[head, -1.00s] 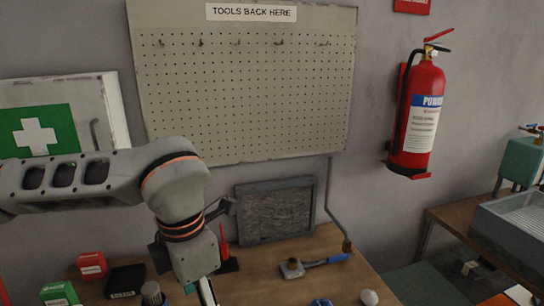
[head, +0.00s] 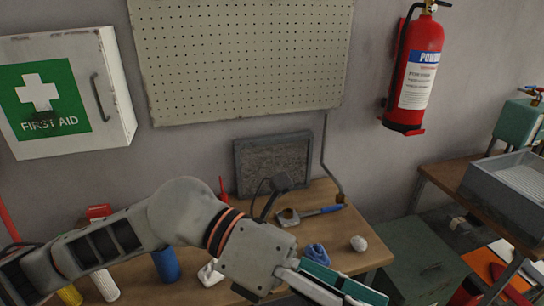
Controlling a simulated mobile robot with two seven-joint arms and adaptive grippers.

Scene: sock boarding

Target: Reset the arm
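My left arm comes in from the left across the workbench. Its gripper (head: 342,291) points to the lower right at the bottom of the head view, over the bench's front right part. Long pale and teal parts show at its end, cut off by the frame edge. I cannot tell whether the fingers are open or shut, or whether anything is between them. My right arm and gripper are not in view.
The wooden bench (head: 365,258) holds a blue-handled tool (head: 318,211), a blue bundle (head: 317,253), a whitish ball (head: 358,243) and a blue cylinder (head: 166,265). A first-aid cabinet (head: 115,85), pegboard (head: 240,60) and fire extinguisher (head: 418,70) hang on the wall. A grey sink (head: 485,195) stands right.

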